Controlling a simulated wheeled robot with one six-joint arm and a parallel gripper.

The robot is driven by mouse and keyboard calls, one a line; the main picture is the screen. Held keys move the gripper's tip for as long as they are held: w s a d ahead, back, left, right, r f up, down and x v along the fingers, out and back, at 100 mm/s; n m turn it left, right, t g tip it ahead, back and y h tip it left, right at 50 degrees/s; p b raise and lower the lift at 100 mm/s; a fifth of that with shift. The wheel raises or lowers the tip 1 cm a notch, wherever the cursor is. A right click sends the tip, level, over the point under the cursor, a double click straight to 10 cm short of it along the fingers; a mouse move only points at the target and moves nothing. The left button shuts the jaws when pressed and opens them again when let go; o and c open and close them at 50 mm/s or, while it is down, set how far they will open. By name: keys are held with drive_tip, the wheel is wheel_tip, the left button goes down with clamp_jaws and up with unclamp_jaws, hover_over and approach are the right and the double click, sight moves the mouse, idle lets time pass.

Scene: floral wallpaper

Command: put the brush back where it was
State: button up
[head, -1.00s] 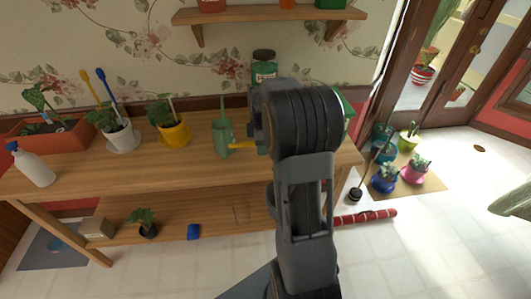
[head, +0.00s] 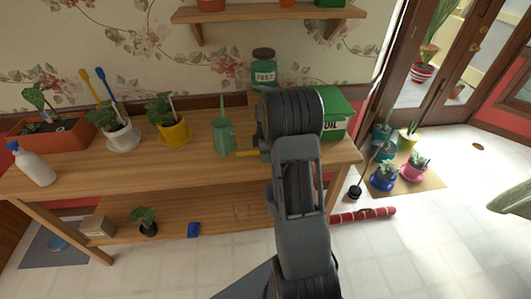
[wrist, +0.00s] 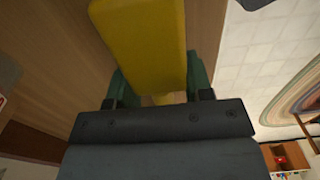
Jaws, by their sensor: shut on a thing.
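My gripper (wrist: 158,95) is shut on a yellow thing (wrist: 145,40), which looks like the brush, its broad yellow part between the green fingers in the wrist view. My arm hides most of the gripper there. No bristles show, and I cannot tell whether the brush touches the tabletop.
The front middle tabletop is clear.

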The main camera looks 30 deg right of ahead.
drive_tip(key=shift+f, duration=0.15)
drive_tip(key=o, duration=1)
drive_tip(key=shift+c, duration=0.2)
wheel_tip(320, 180, up, 12)
drive_tip(key=s+a+r+m, duration=0.2)
drive_tip(key=a+r, duration=0.1)
drive_tip(key=a, duration=0.3)
drive_tip(key=s+a+m+t, duration=0.3)
drive_tip(key=s+a+m, duration=0.7)
drive_tip(key=s+a, duration=0.4)
drive_tip(key=s, duration=0.3)
drive_tip(key=shift+s+a+r+m+t, duration=0.2)
drive_tip(key=shift+a+r+m+t, duration=0.1)
drive_tip(key=shift+a+m, duration=0.1)
